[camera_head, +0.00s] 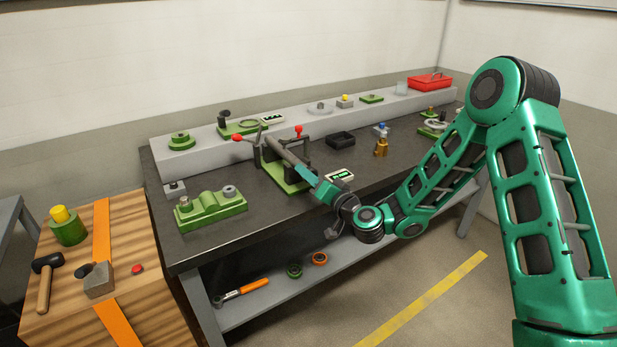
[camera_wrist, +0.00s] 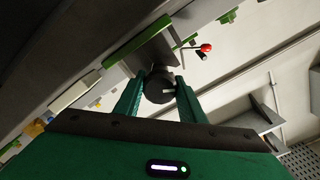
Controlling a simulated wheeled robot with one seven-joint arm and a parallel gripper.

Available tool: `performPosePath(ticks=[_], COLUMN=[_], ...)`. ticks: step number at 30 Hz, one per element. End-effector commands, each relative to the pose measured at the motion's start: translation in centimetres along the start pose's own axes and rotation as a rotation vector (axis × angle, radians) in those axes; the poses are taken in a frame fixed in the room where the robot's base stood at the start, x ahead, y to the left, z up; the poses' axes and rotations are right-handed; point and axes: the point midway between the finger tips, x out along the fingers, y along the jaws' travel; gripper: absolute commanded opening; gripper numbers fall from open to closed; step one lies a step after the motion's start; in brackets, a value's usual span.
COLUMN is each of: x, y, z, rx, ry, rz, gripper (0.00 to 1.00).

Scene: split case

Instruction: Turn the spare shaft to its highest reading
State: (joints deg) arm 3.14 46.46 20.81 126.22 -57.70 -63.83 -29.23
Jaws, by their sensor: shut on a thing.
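The grey shaft (camera_head: 287,153) lies in a stand with a green base (camera_head: 283,178) near the middle of the bench. In the wrist view its dark round end (camera_wrist: 160,86) sits between both fingers, with a small light mark on it. My gripper (camera_head: 307,174) is shut on the near end of this shaft; in the wrist view my gripper (camera_wrist: 160,92) has one finger on each side. A small display (camera_head: 341,175) with green digits, too small to read, lies right of the stand. Red-knobbed levers (camera_head: 298,131) rise beside the shaft.
A green block with grey parts (camera_head: 211,207) stands at the bench's left front. A black tray (camera_head: 341,139) and a brass part (camera_head: 381,147) lie to the right. A raised grey shelf (camera_head: 300,118) runs along the back. A wooden crate (camera_head: 60,300) with a mallet stands at left.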

Motion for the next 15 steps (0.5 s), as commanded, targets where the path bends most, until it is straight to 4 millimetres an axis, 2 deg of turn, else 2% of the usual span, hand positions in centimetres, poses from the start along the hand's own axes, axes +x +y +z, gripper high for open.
performPosePath(ticks=[15], x=[-0.13], y=[0.24], z=[0.06], rx=[0.490], ry=[0.000], rz=[0.004], gripper=[0.14])
